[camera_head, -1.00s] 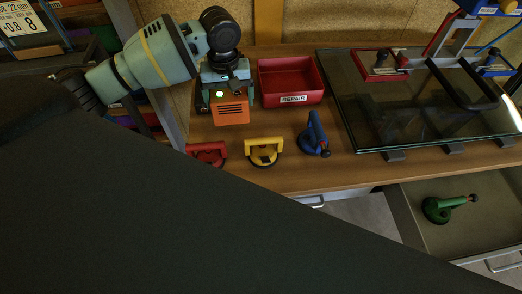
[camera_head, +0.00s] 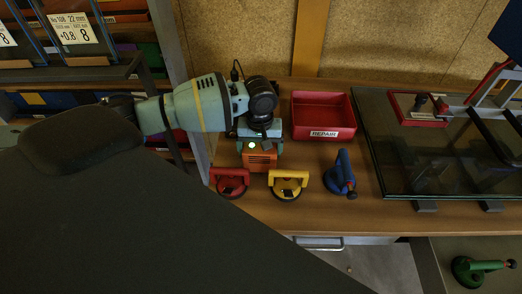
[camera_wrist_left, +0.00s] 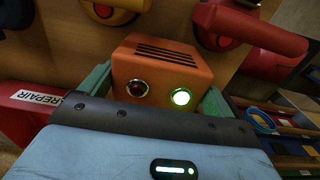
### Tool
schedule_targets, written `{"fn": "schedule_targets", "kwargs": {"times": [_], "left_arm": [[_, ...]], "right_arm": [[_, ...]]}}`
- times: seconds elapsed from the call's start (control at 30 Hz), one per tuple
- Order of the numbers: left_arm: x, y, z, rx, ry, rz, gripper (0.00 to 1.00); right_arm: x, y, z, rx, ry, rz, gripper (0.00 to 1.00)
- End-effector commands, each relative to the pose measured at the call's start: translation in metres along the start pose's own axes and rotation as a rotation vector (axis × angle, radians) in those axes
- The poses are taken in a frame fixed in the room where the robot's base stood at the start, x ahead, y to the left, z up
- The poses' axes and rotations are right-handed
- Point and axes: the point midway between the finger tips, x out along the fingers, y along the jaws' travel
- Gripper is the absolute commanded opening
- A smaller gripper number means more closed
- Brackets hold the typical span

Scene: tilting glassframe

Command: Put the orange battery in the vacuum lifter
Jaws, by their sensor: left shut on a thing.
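The orange battery (camera_head: 260,160), a vented box with a dark red lamp and a lit green lamp, is between the teal fingers of my left gripper (camera_head: 260,141). My left gripper is shut on it above the bench; the wrist view shows the battery (camera_wrist_left: 168,70) close up. A grey frame with a red-based part (camera_head: 415,108) stands at the glass pane on the right, partly cut off; I cannot tell whether this is the vacuum lifter. My right gripper is not in view.
Red (camera_head: 230,184), yellow (camera_head: 288,185) and blue (camera_head: 341,174) suction cups line the bench front. A red REPAIR bin (camera_head: 323,116) stands behind them. The glass pane (camera_head: 378,150) lies right. A green suction cup (camera_head: 480,269) sits in an open drawer. My dark arm hides the lower left.

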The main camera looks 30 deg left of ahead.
Motion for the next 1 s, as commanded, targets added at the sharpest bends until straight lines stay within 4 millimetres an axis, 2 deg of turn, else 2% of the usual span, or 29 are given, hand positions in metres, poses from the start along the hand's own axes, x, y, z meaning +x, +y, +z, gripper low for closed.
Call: {"fn": "schedule_targets", "kwargs": {"times": [0.1, 0.53, 0.57, 0.6, 0.63, 0.87, 1.0], "left_arm": [[0.0072, 0.0006, -0.0009, 0.000, 0.002, 0.003, 0.45], [0.0097, 0.0013, -0.0009, 0.001, 0.003, 0.005, 0.45], [0.0108, 0.0008, -0.0004, 0.001, 0.002, 0.003, 0.92], [0.0108, 0.0007, -0.0004, 0.001, 0.002, 0.003, 0.97], [0.0109, 0.0006, -0.0004, 0.001, 0.002, 0.002, 1.00], [0.0108, 0.0004, -0.0004, 0.000, 0.002, 0.002, 1.00], [0.0018, 0.0004, -0.0007, 0.000, 0.003, 0.002, 1.00]], "right_arm": [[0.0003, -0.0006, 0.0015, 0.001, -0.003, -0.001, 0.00], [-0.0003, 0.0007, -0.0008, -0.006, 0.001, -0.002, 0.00], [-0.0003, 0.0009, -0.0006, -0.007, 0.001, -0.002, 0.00], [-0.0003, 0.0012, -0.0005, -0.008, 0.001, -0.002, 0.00], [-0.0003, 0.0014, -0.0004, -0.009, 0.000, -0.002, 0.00], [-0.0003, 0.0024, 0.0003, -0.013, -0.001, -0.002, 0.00], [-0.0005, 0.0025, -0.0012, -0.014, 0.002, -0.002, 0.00]]}}
